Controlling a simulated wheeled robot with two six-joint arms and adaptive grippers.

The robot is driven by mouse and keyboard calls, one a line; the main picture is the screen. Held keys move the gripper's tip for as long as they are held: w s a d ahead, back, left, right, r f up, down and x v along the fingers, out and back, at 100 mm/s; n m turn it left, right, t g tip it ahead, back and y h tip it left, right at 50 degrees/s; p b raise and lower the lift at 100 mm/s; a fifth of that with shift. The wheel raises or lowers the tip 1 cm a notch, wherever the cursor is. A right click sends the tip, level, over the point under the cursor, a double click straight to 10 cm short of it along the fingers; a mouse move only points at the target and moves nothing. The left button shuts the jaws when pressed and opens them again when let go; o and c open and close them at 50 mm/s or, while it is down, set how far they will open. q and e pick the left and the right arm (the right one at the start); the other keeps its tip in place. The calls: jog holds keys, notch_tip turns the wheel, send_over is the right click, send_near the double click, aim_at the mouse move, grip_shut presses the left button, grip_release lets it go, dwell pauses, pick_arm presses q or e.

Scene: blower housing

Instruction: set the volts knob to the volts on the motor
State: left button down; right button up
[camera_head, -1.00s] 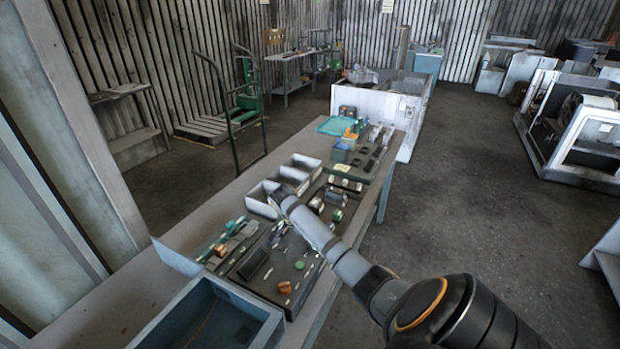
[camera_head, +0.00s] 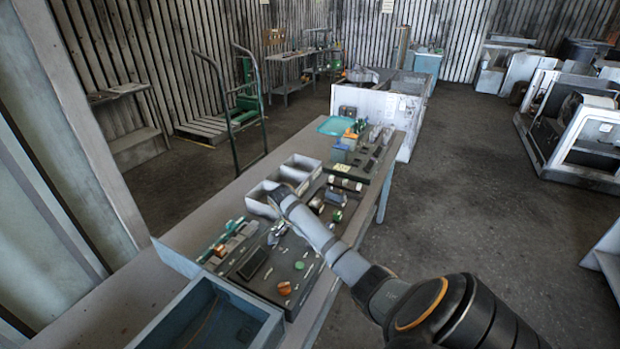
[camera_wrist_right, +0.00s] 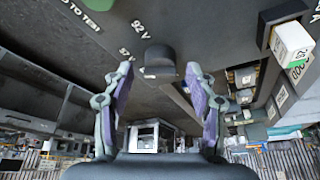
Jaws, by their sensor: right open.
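In the right wrist view a dark knob (camera_wrist_right: 159,61) on the dark panel (camera_wrist_right: 170,22) lies ahead of and between the two fingers of my right gripper (camera_wrist_right: 160,82). The fingers are spread, with visible space on each side of the knob; I cannot tell whether they touch it. In the head view the gripper (camera_head: 276,236) points down over the panel, and the knob cannot be made out there. I cannot identify the motor or its volts marking. My left gripper is not in view.
The panel also carries a green button (camera_head: 299,265) and an orange knob (camera_head: 284,288). A blue tray (camera_head: 270,322) is at the near end of the bench. White bins (camera_head: 262,204) stand behind the gripper. Tagged blocks (camera_wrist_right: 292,42) are at the right in the wrist view.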

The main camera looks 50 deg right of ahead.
aim_at(306, 249)
jog(key=v, duration=0.3)
jog(key=shift+w+a, duration=0.1)
jog(key=w+a, duration=0.1)
jog(key=a, duration=0.2)
jog(key=w+a, duration=0.1)
jog(key=a, duration=0.7)
jog(key=shift+w+a+f, duration=0.15)
jog(key=shift+w+f, duration=0.05)
jog(key=shift+w, duration=0.2)
